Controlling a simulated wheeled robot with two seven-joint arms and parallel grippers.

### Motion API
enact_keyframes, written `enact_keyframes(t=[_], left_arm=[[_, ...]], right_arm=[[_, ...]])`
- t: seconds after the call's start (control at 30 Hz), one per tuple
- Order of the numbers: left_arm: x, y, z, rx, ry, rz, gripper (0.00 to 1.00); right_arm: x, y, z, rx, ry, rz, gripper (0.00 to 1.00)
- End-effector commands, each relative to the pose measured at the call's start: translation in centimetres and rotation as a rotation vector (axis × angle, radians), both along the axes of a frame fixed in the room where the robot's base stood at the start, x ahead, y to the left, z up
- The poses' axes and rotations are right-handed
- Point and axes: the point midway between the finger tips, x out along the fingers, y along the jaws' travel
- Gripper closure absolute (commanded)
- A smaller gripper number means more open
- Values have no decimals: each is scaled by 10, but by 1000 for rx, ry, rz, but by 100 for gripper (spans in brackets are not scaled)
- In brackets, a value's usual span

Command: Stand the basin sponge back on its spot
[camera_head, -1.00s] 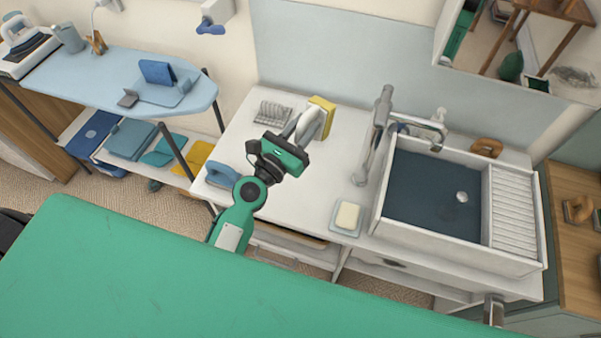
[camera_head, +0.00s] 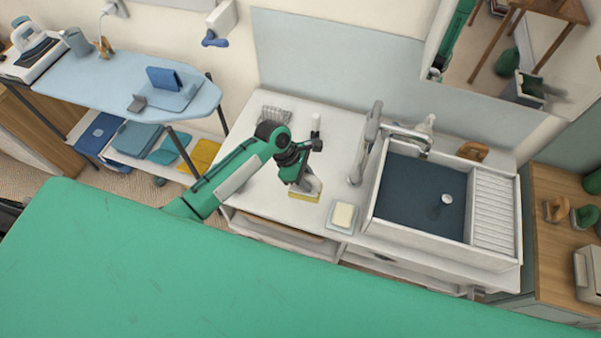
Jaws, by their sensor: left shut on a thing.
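My left gripper (camera_head: 302,181) is shut on the basin sponge (camera_head: 304,196), a block with a yellow face and a pale grey-white side. The sponge is over the front part of the white counter (camera_head: 260,188), left of the soap dish. Its yellow side shows low, facing the counter's front edge. I cannot tell whether it touches the counter. The gripper and wrist hide part of it and the counter behind. My right gripper is not in view.
A soap dish (camera_head: 333,226) with pale soap stands close on the right. Beyond it are the tap (camera_head: 368,140) and the dark basin (camera_head: 420,195). A wire rack (camera_head: 274,113) and a small white upright thing (camera_head: 315,122) stand at the back. An ironing board (camera_head: 120,82) is left.

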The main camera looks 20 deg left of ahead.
Motion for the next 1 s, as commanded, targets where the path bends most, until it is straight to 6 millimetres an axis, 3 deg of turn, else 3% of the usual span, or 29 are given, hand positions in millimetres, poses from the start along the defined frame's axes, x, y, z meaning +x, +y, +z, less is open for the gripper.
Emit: enact_keyframes(t=[0.13,0.53,1.0], left_arm=[[-8,16,-1,64,-1,-40,100],[-8,18,0,66,-2,-42,100],[-8,18,-50,66,-2,-42,100]], right_arm=[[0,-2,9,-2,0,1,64],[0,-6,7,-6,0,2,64],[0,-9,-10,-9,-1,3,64]])
